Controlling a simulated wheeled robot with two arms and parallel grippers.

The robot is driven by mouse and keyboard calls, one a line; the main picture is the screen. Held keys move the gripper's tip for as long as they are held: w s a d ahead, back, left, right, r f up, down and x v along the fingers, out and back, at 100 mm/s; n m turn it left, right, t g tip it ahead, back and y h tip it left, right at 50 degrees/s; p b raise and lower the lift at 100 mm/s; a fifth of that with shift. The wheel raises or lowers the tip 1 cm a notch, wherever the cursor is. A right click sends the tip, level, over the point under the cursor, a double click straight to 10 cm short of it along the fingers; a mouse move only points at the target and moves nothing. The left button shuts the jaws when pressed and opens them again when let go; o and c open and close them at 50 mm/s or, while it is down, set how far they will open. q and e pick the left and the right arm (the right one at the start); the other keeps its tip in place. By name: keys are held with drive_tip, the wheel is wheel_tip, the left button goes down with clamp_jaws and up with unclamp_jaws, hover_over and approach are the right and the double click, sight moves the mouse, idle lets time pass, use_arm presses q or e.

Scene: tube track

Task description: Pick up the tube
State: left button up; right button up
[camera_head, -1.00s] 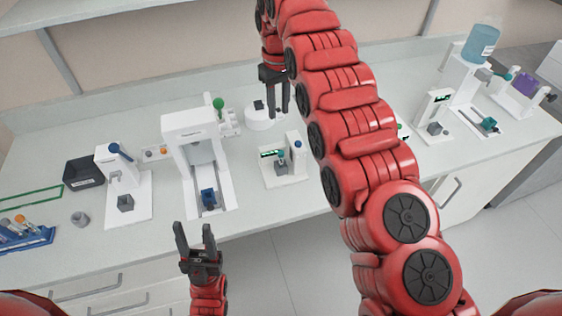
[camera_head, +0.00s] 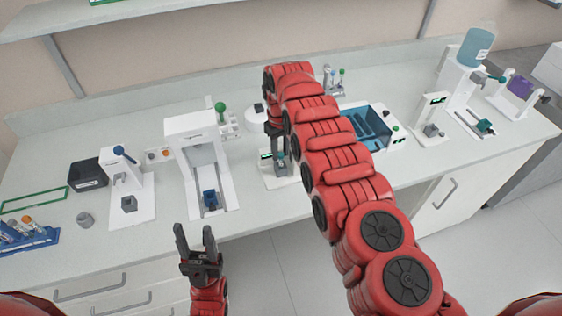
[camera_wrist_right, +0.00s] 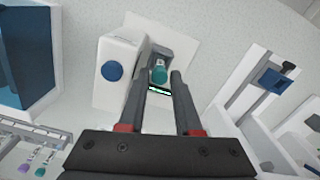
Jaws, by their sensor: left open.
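A tube with a teal cap (camera_wrist_right: 159,74) stands in a grey holder (camera_wrist_right: 160,53) on a small white station with a green display. In the head view the station (camera_head: 268,182) is at the middle of the bench, and the tube is partly covered by my arm. My right gripper (camera_head: 276,148) is over this station, pointing down. In the right wrist view its two fingers (camera_wrist_right: 160,80) are apart, with the cap showing between and just beyond the tips. Contact cannot be seen. My left gripper (camera_head: 195,236) is open and empty in front of the bench edge.
A white press-like machine (camera_head: 187,128) stands left of the station, with a smaller white device (camera_head: 122,163) further left. A blue tube rack (camera_head: 28,240) is at the far left.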

drive_tip(key=shift+s+d+f, duration=0.15)
drive_tip(key=shift+f, duration=0.95)
drive_tip(key=shift+w+f, duration=0.2)
drive_tip(key=shift+w, duration=0.05)
drive_tip(key=shift+s+r, duration=0.1)
drive_tip(key=shift+r, duration=0.05)
clamp_jaws()
drive_tip(key=shift+r, duration=0.15)
